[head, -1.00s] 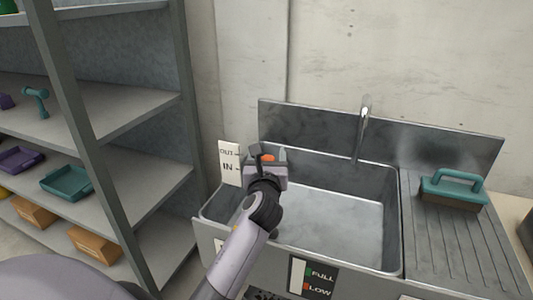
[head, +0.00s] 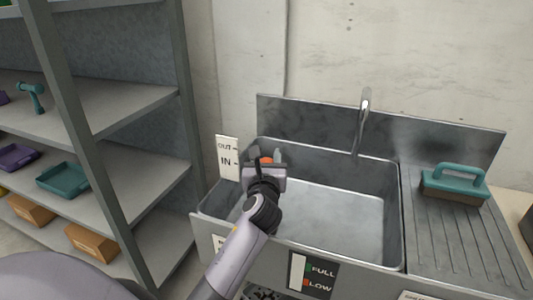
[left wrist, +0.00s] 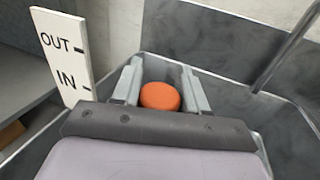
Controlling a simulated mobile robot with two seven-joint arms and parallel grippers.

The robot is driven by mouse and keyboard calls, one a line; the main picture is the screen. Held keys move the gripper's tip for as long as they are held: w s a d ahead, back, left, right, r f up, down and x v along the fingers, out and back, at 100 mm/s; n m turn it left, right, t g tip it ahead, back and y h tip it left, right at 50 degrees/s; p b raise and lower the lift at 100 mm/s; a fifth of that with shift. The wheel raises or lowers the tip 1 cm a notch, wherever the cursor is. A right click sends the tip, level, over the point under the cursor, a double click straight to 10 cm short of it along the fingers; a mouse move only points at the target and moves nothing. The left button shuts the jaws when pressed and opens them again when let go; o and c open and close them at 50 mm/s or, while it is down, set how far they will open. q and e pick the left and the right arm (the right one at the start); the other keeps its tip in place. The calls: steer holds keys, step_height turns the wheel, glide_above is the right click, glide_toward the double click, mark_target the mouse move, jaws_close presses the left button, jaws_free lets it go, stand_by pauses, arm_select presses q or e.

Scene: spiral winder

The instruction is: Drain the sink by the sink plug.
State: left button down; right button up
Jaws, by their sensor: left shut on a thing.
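The steel sink (head: 388,215) stands ahead, with a tap (head: 361,125) on its back wall. An orange round knob, the top of the sink plug (head: 266,160), shows between the fingers of my left gripper (head: 266,155) at the sink's left side. In the left wrist view the orange plug top (left wrist: 160,96) sits between the two grey fingers of my left gripper (left wrist: 161,72). The gripper is shut on it. The lower part of the plug is hidden behind the gripper. A white sign (head: 228,158) marked OUT and IN stands beside it. My right gripper is not in view.
A FULL/LOW gauge (head: 313,275) is on the sink's front. A teal-handled brush (head: 455,184) lies on the ribbed drainboard (head: 450,235) at right. A grey shelf rack (head: 150,105) with trays and boxes stands close on the left.

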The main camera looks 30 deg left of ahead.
arm_select(q)
steer(key=shift+f, duration=1.1)
steer(key=c, duration=0.7)
jaws_free()
steer(key=shift+r, duration=0.1)
steer(key=shift+v, duration=3.55)
